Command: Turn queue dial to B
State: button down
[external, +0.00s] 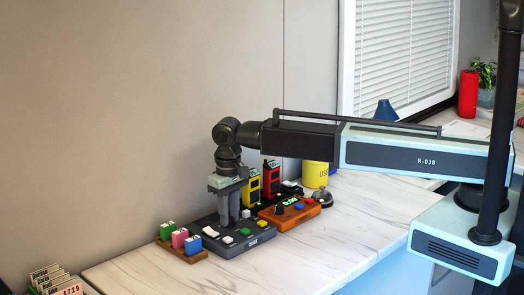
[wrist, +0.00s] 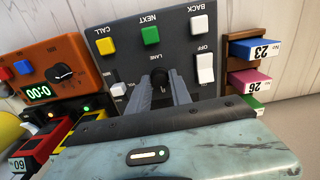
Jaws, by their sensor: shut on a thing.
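A dark grey console (external: 251,249) lies on the counter; it fills the middle of the wrist view (wrist: 188,62). My gripper (external: 229,222) points down over it. In the wrist view its two grey fingers (wrist: 160,82) are shut on a round black dial (wrist: 159,75) below the upside-down word LANE. The dial's markings are mostly hidden by the fingers, so I cannot read its setting. Yellow CALL (wrist: 105,45), green NEXT (wrist: 150,35) and white BACK (wrist: 197,25) buttons sit on the console. A white OFF switch (wrist: 205,68) and a small white slider (wrist: 118,89) flank the dial.
An orange box (external: 290,213) with a black knob and green display stands close by. Red (external: 271,178) and yellow (external: 253,187) units stand behind. A wooden rack (external: 181,247) with numbered tags is at the left. The counter's front is clear.

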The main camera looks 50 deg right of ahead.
dwell(0.5)
jog(key=c, duration=1.2)
grip_release()
jog(key=shift+o, duration=0.2)
notch_tip(320, 180, up, 8)
jog(key=p, duration=0.8)
jog(key=shift+f, duration=0.15)
